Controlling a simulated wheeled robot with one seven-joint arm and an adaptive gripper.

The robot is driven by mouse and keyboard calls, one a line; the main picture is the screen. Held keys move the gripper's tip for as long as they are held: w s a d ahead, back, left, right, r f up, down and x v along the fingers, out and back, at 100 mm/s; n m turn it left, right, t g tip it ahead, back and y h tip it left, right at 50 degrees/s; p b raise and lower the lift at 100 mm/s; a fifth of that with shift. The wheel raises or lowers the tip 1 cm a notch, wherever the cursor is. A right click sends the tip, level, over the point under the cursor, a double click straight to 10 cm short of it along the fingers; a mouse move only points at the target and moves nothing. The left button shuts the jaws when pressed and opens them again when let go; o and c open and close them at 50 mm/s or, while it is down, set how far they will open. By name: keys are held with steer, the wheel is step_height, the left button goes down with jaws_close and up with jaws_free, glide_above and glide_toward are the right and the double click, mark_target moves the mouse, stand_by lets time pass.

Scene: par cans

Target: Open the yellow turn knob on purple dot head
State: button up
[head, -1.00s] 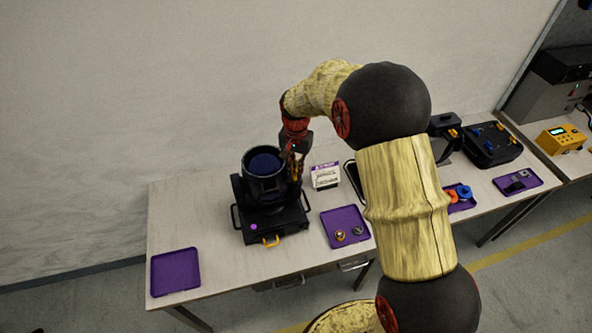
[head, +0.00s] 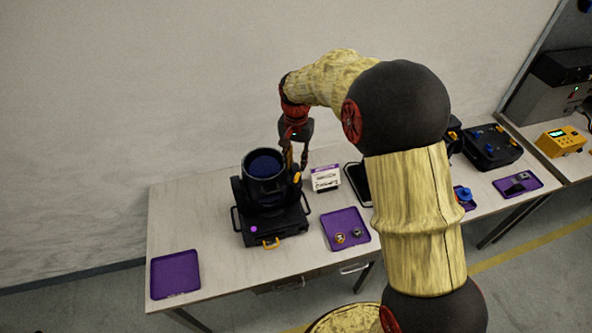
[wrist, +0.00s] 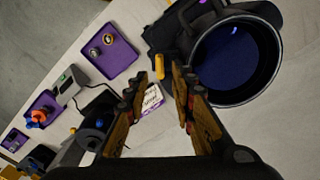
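The purple dot head is a black light with a round, dark blue lens (head: 264,165) and a purple dot (head: 254,229) on its base; its lens also fills the right of the wrist view (wrist: 235,62). Its yellow turn knob (head: 297,177) is on the right side of the head. In the wrist view a small yellow part, which looks like this knob (wrist: 160,66), shows between and beyond the fingertips. My gripper (head: 296,162) is open and empty, just above and behind the knob. I cannot tell how far the knob is turned.
A purple tray (head: 335,219) with small round parts lies front right, and an empty purple tray (head: 175,274) lies left. A yellow handle (head: 271,243) is at the base's front. Bare table lies between base and left tray.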

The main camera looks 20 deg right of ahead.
step_height(320, 180, up, 7)
steer(key=shift+f, duration=0.2)
stand_by(0.6)
steer(key=s+f+n+t+b, duration=0.2)
steer(key=s+b, duration=0.6)
steer(key=s, duration=0.7)
steer(key=s+f+n+t+b, duration=0.2)
steer(key=s+n+b, duration=0.3)
steer(key=s, duration=1)
steer(key=t+b, duration=0.1)
steer(key=b, duration=0.2)
steer(key=shift+s+d+t, duration=0.3)
steer(key=shift+s+d, duration=0.05)
